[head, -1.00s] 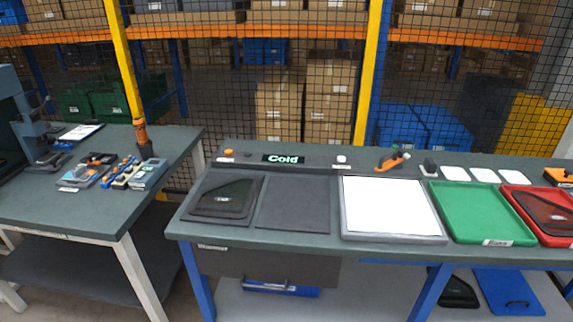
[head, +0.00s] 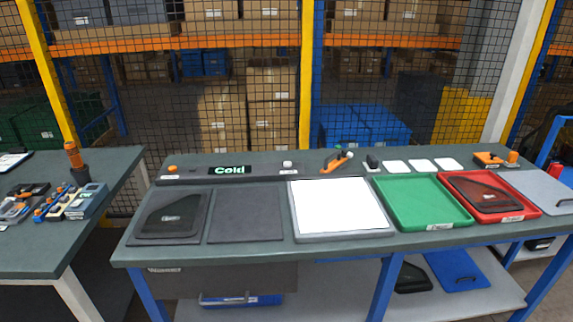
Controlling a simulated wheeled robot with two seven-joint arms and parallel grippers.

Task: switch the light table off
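The light table (head: 342,207) is a bright white lit panel in a grey frame, lying on the middle of the long workbench. A small white button (head: 287,164) sits on the dark strip behind it, just left of the panel's back edge. An orange button (head: 172,168) and a display reading "Cold" (head: 229,170) are further left on the same strip. Neither of my grippers is in the head view.
The long bench (head: 262,252) also holds a dark door panel (head: 171,217), a dark mat (head: 246,213), a green tray (head: 415,203) and a red tray (head: 524,211). An orange-handled tool (head: 338,161) lies behind the light table. A second bench (head: 45,246) stands left.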

